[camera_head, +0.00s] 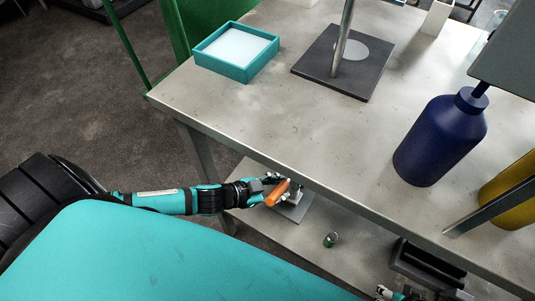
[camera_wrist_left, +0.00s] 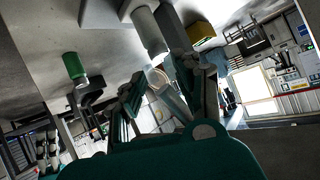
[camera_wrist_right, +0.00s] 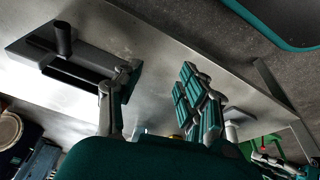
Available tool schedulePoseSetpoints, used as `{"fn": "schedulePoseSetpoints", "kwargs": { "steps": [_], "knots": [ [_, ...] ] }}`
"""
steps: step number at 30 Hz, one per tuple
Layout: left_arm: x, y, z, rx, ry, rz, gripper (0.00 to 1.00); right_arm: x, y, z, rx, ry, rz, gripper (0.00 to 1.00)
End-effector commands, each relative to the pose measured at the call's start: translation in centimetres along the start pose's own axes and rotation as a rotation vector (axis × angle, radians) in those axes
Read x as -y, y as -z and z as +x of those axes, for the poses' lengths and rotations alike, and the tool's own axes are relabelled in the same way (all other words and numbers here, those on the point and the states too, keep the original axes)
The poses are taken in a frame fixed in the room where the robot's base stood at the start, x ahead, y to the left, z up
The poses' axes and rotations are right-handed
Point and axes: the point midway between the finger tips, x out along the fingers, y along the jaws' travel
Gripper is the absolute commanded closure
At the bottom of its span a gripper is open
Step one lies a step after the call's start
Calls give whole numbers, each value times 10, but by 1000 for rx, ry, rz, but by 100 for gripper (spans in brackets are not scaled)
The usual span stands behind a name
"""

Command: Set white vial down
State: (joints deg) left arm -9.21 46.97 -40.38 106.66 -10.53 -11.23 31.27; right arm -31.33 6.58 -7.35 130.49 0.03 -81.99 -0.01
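My left gripper (camera_head: 268,190) is beside an orange cylinder (camera_head: 278,192), over the lower shelf. In the left wrist view, the fingers of this gripper (camera_wrist_left: 168,92) stand apart, with a pale, round-ended, clear-looking shape (camera_wrist_left: 160,80) seen between them. I cannot tell whether this is the white vial or whether the fingers touch it. A small whitish part (camera_head: 297,190) stands just right of the orange cylinder, above a grey plate (camera_head: 293,209).
The upper table (camera_head: 300,130) carries a teal tray (camera_head: 245,72), a dark stand base (camera_head: 310,68) and a blue bottle (camera_head: 435,145). The table edge overhangs the shelf.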

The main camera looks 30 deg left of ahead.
Motion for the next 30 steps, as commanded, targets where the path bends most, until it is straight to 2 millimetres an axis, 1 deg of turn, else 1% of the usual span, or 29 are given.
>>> {"fn": "schedulePoseSetpoints", "kwargs": {
  "steps": [1, 3, 6, 9, 12, 15, 17, 19, 22, 24, 27, 30],
  "knots": [
    [0, 0, -13, 4, -1, -1, 67, 0, -1, 7, 8, 1, -1, 60],
    [-1, 0, -25, 4, -2, 0, 67, 1, -3, 17, 13, 2, -1, 60],
    [-1, 0, -37, 2, -1, -2, 67, 1, -5, 28, 17, 3, -2, 60],
    [0, 0, -44, 1, 0, -1, 67, 2, -7, 34, 21, 3, -3, 60],
    [1, 1, -44, 14, 31, -15, 67, 2, -8, 38, 22, 3, -3, 60],
    [7, 0, -36, 79, 128, -71, 67, 2, -9, 39, 23, 3, -3, 60],
    [9, -8, -34, 160, 200, -127, 67, 2, -9, 39, 23, 3, -3, 60],
    [8, -21, -37, 282, 268, -208, 67, 2, -9, 39, 23, 3, -3, 60],
    [-6, -45, -50, 474, 304, -328, 67, 2, -9, 39, 23, 3, -3, 60],
    [-23, -60, -63, 594, 293, -404, 67, 2, -9, 39, 23, 3, -3, 60],
    [-45, -73, -78, 720, 254, -481, 67, 2, -9, 39, 23, 3, -3, 60],
    [-58, -79, -87, 785, 223, -521, 67, 2, -9, 39, 23, 3, -3, 60]
  ]
}}
